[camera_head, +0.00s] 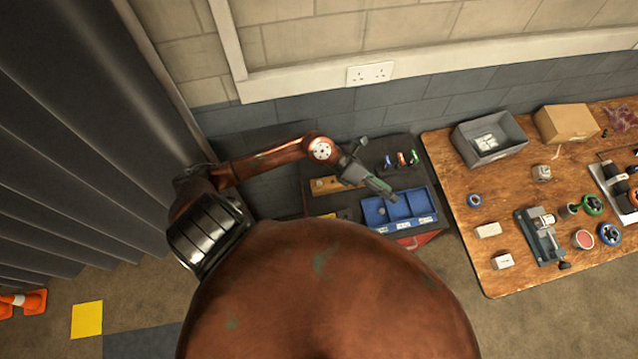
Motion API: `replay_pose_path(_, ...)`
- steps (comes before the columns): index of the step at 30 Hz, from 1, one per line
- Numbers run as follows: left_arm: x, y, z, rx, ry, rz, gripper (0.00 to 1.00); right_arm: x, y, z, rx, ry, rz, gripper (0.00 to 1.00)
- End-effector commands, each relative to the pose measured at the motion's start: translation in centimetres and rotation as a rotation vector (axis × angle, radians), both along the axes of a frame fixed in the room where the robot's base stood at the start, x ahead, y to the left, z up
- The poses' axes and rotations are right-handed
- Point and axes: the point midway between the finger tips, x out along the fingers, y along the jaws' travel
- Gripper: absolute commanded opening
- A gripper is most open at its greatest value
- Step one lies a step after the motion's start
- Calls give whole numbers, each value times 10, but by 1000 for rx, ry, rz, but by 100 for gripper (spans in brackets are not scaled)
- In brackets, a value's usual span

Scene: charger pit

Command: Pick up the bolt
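My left gripper (384,190) reaches in from the left and points down to the right, over the upper left part of the blue compartment tray (398,226). Its fingers are small and seen from above, so I cannot tell whether they are open or shut, or whether they hold anything. The blue tray sits on a dark cabinet top and has several compartments. I cannot make out a bolt; the gripper covers part of the tray. My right gripper is not in view.
A wooden block (327,186) and small coloured items (402,159) lie on the cabinet. The wooden table (463,221) at right holds a grey bin (489,136), a cardboard box (567,123), a vise (540,236) and several small parts. A wall stands behind.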

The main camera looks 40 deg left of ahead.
Motion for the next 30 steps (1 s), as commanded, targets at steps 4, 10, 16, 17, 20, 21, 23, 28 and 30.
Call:
replay_pose_path(4,-17,79,-66,429,63,-164,36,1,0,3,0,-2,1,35)
replay_pose_path(10,-27,185,-95,816,175,-243,36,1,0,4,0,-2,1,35)
replay_pose_path(16,-32,224,-100,947,230,-256,36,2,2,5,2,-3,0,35)
replay_pose_path(17,-32,226,-103,951,231,-256,36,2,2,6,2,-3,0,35)
replay_pose_path(20,-32,225,-113,949,233,-255,36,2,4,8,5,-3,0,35)
replay_pose_path(21,-32,226,-117,950,231,-255,36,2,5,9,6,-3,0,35)
replay_pose_path(23,-33,226,-123,949,233,-255,36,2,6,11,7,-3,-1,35)
replay_pose_path(28,-37,229,-144,945,235,-254,36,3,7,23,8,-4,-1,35)
replay_pose_path(30,-37,230,-154,945,233,-254,36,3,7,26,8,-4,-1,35)
